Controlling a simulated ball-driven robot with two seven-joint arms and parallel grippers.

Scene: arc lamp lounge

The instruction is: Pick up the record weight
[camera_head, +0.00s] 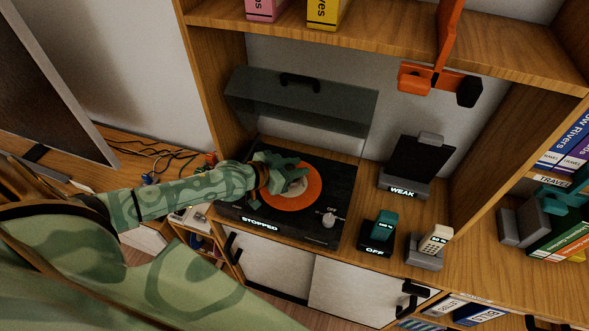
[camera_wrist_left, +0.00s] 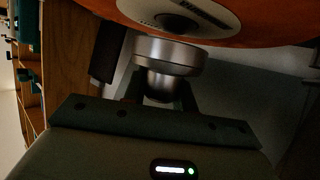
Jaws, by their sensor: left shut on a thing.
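My left gripper (camera_head: 284,171) is over the turntable (camera_head: 258,222), above the middle of an orange record (camera_head: 312,191) with a pale label. In the left wrist view the silver, stepped round record weight (camera_wrist_left: 168,57) sits between the fingers of the gripper (camera_wrist_left: 160,90), which is shut on it. The record (camera_wrist_left: 250,22) and its pale label with a dark centre show beyond the weight. The weight appears apart from the label's centre. In the head view the gripper hides the weight. The turntable's display reads STOPPED. My right gripper is not in view.
The smoked lid (camera_head: 300,102) stands open behind the turntable. An orange bracket-like thing (camera_head: 430,78) hangs at the upper right. A dark panel on a stand marked WEAK (camera_head: 408,182), a teal handset (camera_head: 382,225) and a cream handset (camera_head: 437,238) stand to the right.

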